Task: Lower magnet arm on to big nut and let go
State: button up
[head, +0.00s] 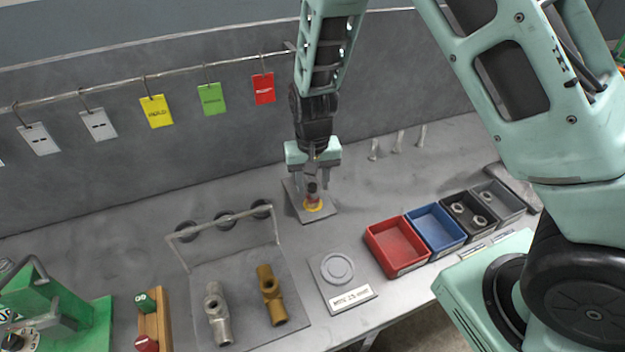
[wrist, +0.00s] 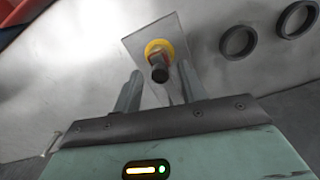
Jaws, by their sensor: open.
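My gripper (head: 313,187) points down over a grey square plate (head: 325,214) near the middle of the bench. Its two fingers are apart. A dark-topped upright piece with a red body and a yellow ring at its foot (head: 313,205) stands on the plate. In the wrist view this piece (wrist: 158,72) shows between and just beyond the open fingers (wrist: 160,78); I cannot tell whether either touches it. I cannot make out for sure which thing is the magnet arm. Nuts (head: 478,221) lie in the black bin (head: 461,234); I cannot tell which is the big nut.
Red (head: 381,260) and blue bins (head: 430,238) and a grey bin (head: 515,212) stand right. A bar frame (head: 277,225) and two pipe fittings (head: 269,300) occupy the left plate. A round-disc plate (head: 328,290) lies in front. Hooks carry hanging tags (head: 211,98) behind.

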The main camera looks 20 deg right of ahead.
aim_at(306, 180)
jog(key=shift+f, duration=0.1)
grip_shut()
jog(key=r+p, duration=0.1)
jog(key=g+p, duration=0.1)
jog(key=p, duration=0.1)
jog(key=shift+w+r, duration=0.4)
jog(key=shift+w+r+p, duration=0.75)
jog(key=shift+w+r, duration=0.15)
jog(key=shift+w+r+p, duration=0.3)
jog(key=shift+w+r, duration=0.15)
jog(key=shift+w, duration=0.4)
